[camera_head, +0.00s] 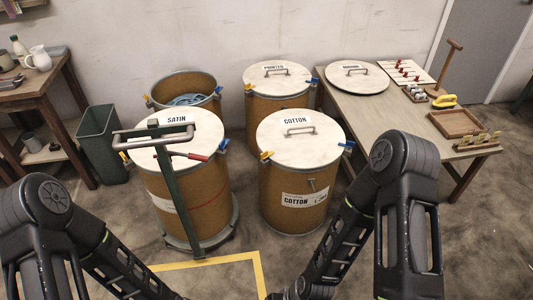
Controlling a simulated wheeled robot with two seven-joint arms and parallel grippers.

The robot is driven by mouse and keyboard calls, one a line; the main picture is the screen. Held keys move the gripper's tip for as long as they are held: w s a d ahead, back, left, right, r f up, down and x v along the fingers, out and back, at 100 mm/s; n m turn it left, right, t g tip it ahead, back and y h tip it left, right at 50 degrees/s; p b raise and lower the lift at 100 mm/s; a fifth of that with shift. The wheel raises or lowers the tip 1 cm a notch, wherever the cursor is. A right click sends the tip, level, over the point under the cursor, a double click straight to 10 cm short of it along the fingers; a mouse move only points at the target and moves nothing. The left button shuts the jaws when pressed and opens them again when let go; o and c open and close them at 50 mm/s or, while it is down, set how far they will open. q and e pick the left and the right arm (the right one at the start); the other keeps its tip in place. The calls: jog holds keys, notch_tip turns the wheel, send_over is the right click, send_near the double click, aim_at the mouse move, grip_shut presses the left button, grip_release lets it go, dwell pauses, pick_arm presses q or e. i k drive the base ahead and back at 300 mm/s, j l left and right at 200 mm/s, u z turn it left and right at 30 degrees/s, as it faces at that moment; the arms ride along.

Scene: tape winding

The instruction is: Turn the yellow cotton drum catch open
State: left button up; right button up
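The cotton drum (277,184) is a brown drum with a pale lid (303,147) marked COTTON, standing in the middle of the floor. Its yellow catch (266,156) is at the left of the rim; whether it is open or closed is too small to tell. A blue catch (347,145) is at the right of the rim. My two arms reach down to the bottom edge in front of the drum. Both grippers are out of the picture, below the frame.
The satin drum (160,187) stands left of the cotton drum on a wheeled trolley with a green post (176,200) and handle. The printed drum (278,106) and an open drum (185,84) stand behind. A wooden table (375,112) is at right.

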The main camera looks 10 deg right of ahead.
aim_at(264, 155)
jog(key=z, duration=1)
jog(key=i+z, duration=0.25)
jog(key=i+j, duration=0.15)
jog(key=i, duration=0.2)
jog(key=i+j, duration=0.2)
jog(key=i, duration=0.2)
jog(key=i+j, duration=0.15)
jog(key=i, duration=0.2)
